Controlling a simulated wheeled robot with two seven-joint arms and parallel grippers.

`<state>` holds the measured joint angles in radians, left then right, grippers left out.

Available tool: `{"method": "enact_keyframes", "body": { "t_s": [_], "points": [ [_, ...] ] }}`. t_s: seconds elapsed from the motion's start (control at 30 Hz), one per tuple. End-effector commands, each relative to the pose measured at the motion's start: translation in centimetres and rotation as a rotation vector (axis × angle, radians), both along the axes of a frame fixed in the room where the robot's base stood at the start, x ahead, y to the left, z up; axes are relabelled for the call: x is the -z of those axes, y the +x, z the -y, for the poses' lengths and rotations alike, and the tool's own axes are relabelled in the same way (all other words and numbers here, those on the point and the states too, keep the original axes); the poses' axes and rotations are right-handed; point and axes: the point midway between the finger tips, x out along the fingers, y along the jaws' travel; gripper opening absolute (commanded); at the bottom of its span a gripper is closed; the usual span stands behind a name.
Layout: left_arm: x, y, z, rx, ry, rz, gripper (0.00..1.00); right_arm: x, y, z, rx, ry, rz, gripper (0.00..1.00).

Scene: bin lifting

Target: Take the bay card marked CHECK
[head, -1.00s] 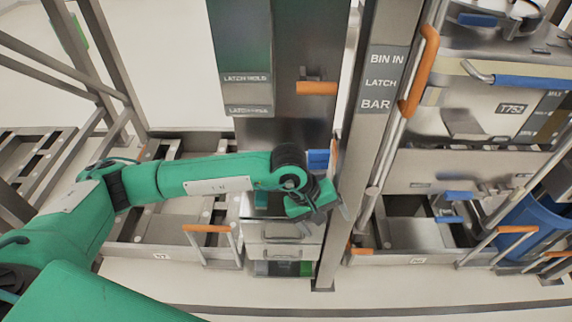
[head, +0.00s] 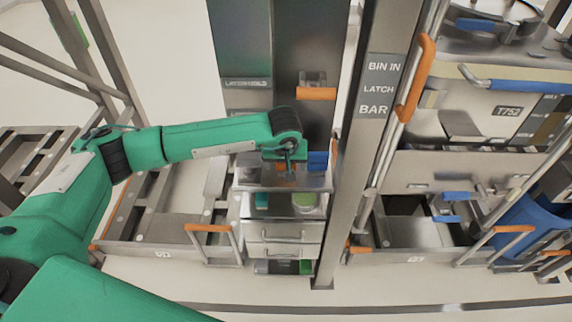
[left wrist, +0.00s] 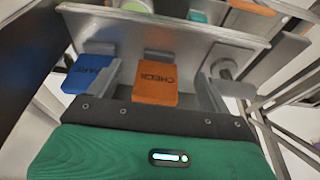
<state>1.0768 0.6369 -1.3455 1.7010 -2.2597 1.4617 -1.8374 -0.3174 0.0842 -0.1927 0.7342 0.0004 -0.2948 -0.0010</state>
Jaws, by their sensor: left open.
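The orange card (left wrist: 157,84) with upside-down lettering that reads CHECK hangs at the front of a metal shelf in the left wrist view. My left gripper (left wrist: 159,90) is open, with one finger on each side of this card; I cannot tell whether they touch it. A blue card (left wrist: 89,74), its lettering partly hidden, is beside the left finger, outside the jaws. In the head view my left gripper (head: 287,165) is over the small drawer stand and largely hides the orange card. The blue card (head: 317,161) shows to its right. My right gripper is in neither view.
The drawer stand (head: 285,232) has a shelf with a green-topped round item (head: 304,201). A post marked BIN IN LATCH BAR (head: 378,120) rises close on the right. An orange handle (head: 316,93) sticks out above. The floor in front is clear.

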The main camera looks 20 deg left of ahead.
Motion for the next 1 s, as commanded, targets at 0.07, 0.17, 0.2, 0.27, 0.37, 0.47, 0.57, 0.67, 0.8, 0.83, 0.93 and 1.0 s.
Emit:
{"method": "enact_keyframes", "body": {
  "t_s": [0.07, 0.17, 0.2, 0.27, 0.37, 0.47, 0.57, 0.67, 0.8, 0.83, 0.93, 1.0],
  "points": [
    [-0.1, 0.6, -0.2, -0.002, -0.001, 0.0, 0.82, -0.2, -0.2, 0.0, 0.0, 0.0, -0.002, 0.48],
    [-0.2, 2.0, -0.5, -0.004, -0.001, -0.001, 0.82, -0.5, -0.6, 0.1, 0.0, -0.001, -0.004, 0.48],
    [-0.2, 2.6, -0.6, -0.003, -0.001, -0.001, 0.82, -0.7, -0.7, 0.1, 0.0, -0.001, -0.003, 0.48],
    [-0.2, 3.5, -0.9, -0.004, -0.001, -0.001, 0.82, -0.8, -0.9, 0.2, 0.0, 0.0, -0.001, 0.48],
    [1.2, 3.9, -1.0, -0.002, -0.002, -0.007, 0.82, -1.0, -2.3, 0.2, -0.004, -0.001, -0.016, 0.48],
    [2.2, 4.3, -1.1, -0.001, -0.001, -0.004, 0.82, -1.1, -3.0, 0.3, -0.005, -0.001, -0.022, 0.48],
    [2.8, 4.5, -1.2, 0.0, -0.003, -0.001, 0.82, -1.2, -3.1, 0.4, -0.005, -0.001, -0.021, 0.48],
    [2.9, 4.5, -1.2, 0.0, -0.002, 0.0, 0.82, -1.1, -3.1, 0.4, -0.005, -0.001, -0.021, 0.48],
    [2.9, 4.5, -1.2, 0.0, -0.002, 0.0, 0.78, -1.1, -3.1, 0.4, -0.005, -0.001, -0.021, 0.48],
    [2.9, 4.5, -1.2, 0.0, -0.002, 0.0, 0.72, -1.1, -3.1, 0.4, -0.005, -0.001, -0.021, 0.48],
    [2.9, 4.5, -1.2, 0.0, -0.002, 0.0, 0.52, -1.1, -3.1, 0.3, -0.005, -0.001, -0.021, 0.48],
    [2.9, 4.5, -1.2, 0.0, -0.002, 0.0, 0.39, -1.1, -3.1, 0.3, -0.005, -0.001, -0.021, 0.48]
  ]
}}
